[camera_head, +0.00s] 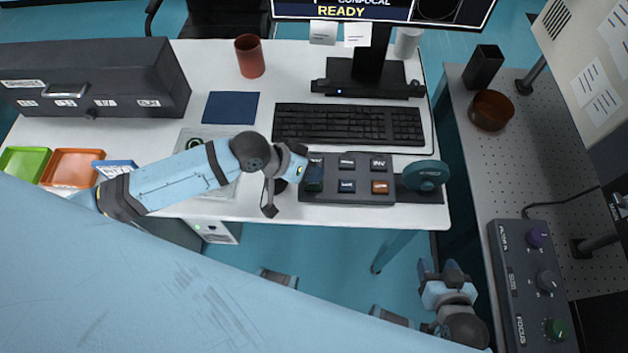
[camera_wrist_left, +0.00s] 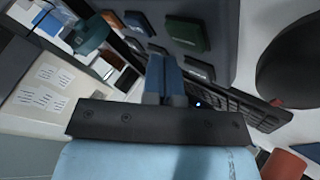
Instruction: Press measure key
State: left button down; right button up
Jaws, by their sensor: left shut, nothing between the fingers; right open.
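A dark key panel (camera_head: 345,198) lies at the front edge of the white desk. It carries several keys: a larger dark green key (camera_head: 314,182) at its left, a blue key (camera_head: 347,186), an orange key (camera_head: 380,187) and dark keys behind. I cannot read which is the measure key. My left gripper (camera_head: 302,168) is at the panel's left end, partly covering the green key from view. In the left wrist view its fingers (camera_wrist_left: 165,78) are together and empty, with a green key (camera_wrist_left: 187,33) beyond them. Contact cannot be told. My right gripper (camera_head: 445,272) is open and empty, below the desk's front edge.
A round teal knob (camera_head: 426,175) stands right of the panel. A keyboard (camera_head: 348,124) lies behind it, under the monitor (camera_head: 385,10). A red cup (camera_head: 250,56) and blue pad (camera_head: 231,107) are farther left. A control box (camera_head: 530,290) sits on the right table.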

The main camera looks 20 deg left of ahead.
pick_arm(q)
jog(key=shift+f, duration=0.35)
jog(key=shift+f, duration=0.5)
dwell(0.7)
jog(key=shift+r+p, duration=0.85)
jog(key=shift+p, duration=0.4)
notch_tip(320, 180, up, 5)
jog(key=p, duration=0.5)
jog(key=shift+r+p, duration=0.1)
jog(key=shift+p, duration=0.2)
